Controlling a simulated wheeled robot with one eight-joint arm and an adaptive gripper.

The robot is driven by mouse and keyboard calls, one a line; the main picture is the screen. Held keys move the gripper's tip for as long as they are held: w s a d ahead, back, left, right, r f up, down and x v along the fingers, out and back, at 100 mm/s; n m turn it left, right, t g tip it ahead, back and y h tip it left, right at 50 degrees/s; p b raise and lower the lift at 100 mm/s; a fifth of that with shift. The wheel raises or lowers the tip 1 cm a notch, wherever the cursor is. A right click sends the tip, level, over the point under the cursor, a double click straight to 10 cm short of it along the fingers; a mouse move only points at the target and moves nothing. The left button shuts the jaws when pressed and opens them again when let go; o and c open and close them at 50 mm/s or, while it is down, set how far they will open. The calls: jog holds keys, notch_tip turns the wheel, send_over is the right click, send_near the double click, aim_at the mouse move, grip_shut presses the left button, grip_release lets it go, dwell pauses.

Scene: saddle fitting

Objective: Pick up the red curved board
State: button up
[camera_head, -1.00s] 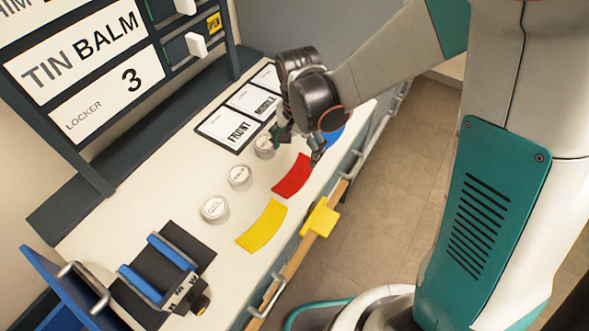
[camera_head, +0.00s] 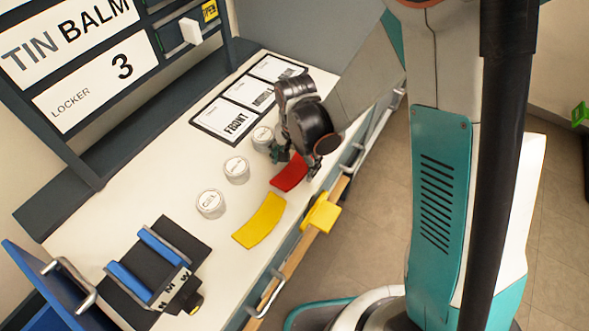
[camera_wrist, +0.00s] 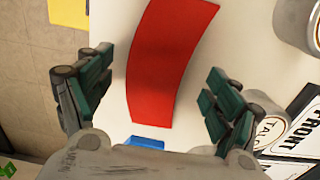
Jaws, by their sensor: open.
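The red curved board (camera_head: 289,177) lies flat on the white worktop, between the yellow curved board and my gripper (camera_head: 296,166). In the wrist view the red board (camera_wrist: 165,62) runs lengthwise between the two fingers of my gripper (camera_wrist: 155,95). The fingers are wide apart, one on each side of the board, with a gap to it on both sides. My gripper is open and empty, above the board. In the head view my wrist hides the far end of the board.
A yellow curved board (camera_head: 260,221) lies nearer on the worktop (camera_head: 165,195). Round tins (camera_head: 237,169) stand in a row left of the boards. A blue piece (camera_wrist: 147,143) shows below the red board in the wrist view. A yellow block (camera_head: 321,213) sits at the front edge.

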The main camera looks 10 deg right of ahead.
jog(key=shift+r, duration=0.1)
jog(key=c, duration=1.2)
jog(key=shift+c, duration=0.2)
